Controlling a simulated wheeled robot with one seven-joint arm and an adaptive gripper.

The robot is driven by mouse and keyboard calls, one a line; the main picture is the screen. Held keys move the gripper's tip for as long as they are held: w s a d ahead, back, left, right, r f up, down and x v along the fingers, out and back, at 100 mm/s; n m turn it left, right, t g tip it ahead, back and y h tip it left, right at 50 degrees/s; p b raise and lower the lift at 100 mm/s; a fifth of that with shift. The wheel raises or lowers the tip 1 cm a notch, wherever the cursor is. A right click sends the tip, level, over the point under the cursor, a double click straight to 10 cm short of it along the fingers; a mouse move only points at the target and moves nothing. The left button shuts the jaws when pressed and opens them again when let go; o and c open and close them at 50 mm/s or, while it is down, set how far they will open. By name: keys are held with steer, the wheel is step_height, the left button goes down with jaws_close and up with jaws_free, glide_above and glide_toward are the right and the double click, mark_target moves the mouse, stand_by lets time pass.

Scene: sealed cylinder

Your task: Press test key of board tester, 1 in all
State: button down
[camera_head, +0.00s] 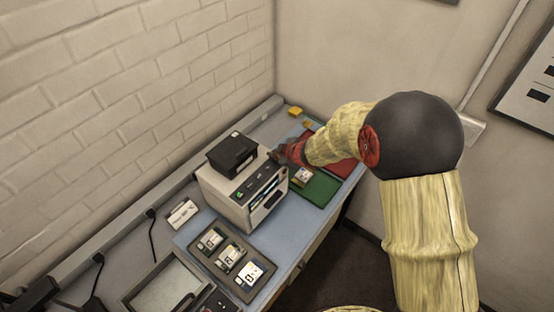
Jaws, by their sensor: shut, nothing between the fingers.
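The board tester (222,192) appears to be the pale box standing on the bench, with a black unit (232,153) on top. A dark sloped panel (258,180) along its upper front carries small keys or lights, one of them lit green (239,194). An open slot shows in its front face below the panel. I cannot tell which key is the test key. My gripper (275,154) is shut and empty at the tester's upper right back corner, near the end of the panel. Its fingertips are small and dark here, so I cannot tell whether they touch the tester.
A green board or mat (318,188) and a red one (341,166) lie right of the tester, partly under my arm. A dark tray (205,249) with several small modules lies in front. Yellow blocks (295,111) sit at the back. A brick wall borders the left.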

mark_target(276, 160)
steer(key=shift+f+b, duration=0.3)
steer(key=shift+f, duration=0.1)
stand_by(0.5)
steer(key=shift+r, duration=0.1)
steer(key=shift+r+p, duration=0.75)
steer(key=shift+p, duration=0.15)
step_height(276, 160, up, 5)
steer(key=p, duration=0.5)
steer(key=shift+f, duration=0.1)
stand_by(0.7)
